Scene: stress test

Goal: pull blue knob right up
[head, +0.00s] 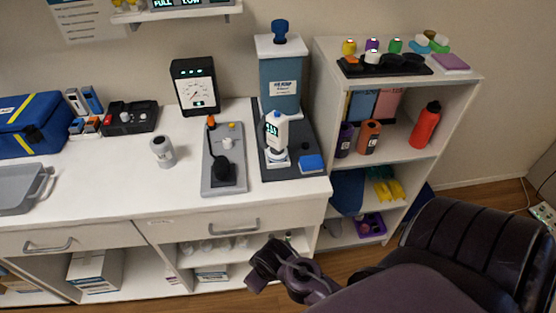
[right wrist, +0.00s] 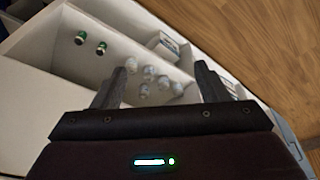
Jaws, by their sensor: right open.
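The blue knob (head: 280,27) stands upright on the white top of a tall blue-grey unit (head: 281,80) at the back of the counter. Nothing touches the knob, and it is not in the right wrist view. My right gripper (head: 263,264) is low in front of the counter, well below and in front of the knob. In the right wrist view its two fingers (right wrist: 165,68) are apart with nothing between them, pointing toward the open shelf under the counter. My left gripper is not in view.
A white handheld device (head: 277,130) stands on the dark base in front of the unit. A shelf unit (head: 333,95) stands close on the right. Small bottles (right wrist: 150,80) sit inside the counter.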

